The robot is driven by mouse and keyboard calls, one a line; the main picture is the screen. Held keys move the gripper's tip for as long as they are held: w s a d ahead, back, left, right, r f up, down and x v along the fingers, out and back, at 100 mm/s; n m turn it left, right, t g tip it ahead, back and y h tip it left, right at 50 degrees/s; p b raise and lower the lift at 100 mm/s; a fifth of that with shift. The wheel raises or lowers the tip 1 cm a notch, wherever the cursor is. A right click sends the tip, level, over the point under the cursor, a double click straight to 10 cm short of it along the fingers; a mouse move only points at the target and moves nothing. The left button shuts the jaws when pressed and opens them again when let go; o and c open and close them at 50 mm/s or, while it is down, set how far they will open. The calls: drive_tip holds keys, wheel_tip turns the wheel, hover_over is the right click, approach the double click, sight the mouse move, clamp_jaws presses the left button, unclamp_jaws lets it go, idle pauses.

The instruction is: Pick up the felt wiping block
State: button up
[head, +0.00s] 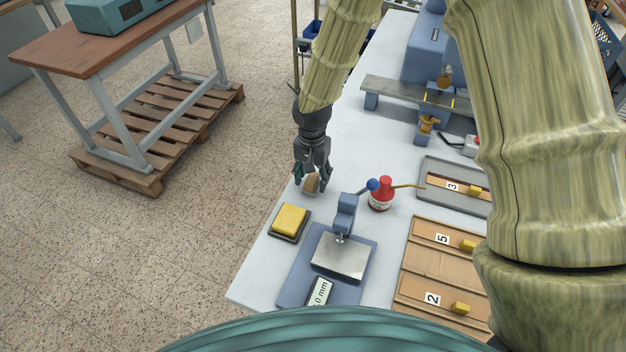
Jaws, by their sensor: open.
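My gripper (312,187) is open and points down near the left edge of the light worktop. A small tan-brown block (311,183), which looks like the felt wiping block, shows between its fingers. The fingers and wrist partly hide the block. I cannot tell whether the fingers touch it or whether it rests on the worktop.
A yellow pad (291,219) on a dark base lies just in front of the gripper. A blue gauge stand (346,213) with a metal plate and a red bottle (382,194) are to the right. Numbered wooden trays (425,262) lie further right. The worktop (262,268) ends at left.

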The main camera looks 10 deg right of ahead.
sight(312, 178)
drive_tip(key=shift+f, duration=0.5)
drive_tip(key=c, duration=1.1)
drive_tip(key=shift+r, duration=0.2)
drive_tip(key=shift+r+b, duration=1.7)
drive_tip(key=shift+r, duration=3.2)
drive_tip(key=shift+o, duration=1)
drive_tip(key=shift+c, duration=0.5)
